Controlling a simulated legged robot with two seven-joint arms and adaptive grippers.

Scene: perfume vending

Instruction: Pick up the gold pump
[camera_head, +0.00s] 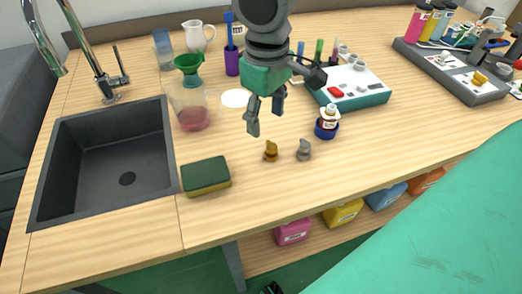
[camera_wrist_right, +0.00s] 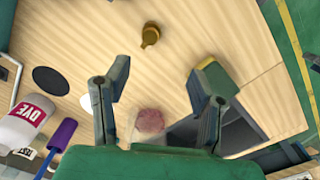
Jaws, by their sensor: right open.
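The gold pump (camera_head: 271,151) stands on the wooden counter, right of the sponge and just left of a similar grey pump (camera_head: 304,150). In the right wrist view the gold pump (camera_wrist_right: 150,36) lies ahead of the fingertips, near the top edge. My right gripper (camera_head: 266,113) is above the counter, behind and higher than the gold pump in the head view. Its fingers (camera_wrist_right: 158,82) are spread wide with nothing between them, and they do not touch the pump. My left gripper is not in view.
A green and yellow sponge (camera_head: 206,176) lies beside the black sink (camera_head: 105,160). A beaker with pink liquid (camera_head: 192,110) stands behind the sponge. A small bottle in a blue holder (camera_head: 327,122) is right of the pumps. The counter in front of the pumps is clear.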

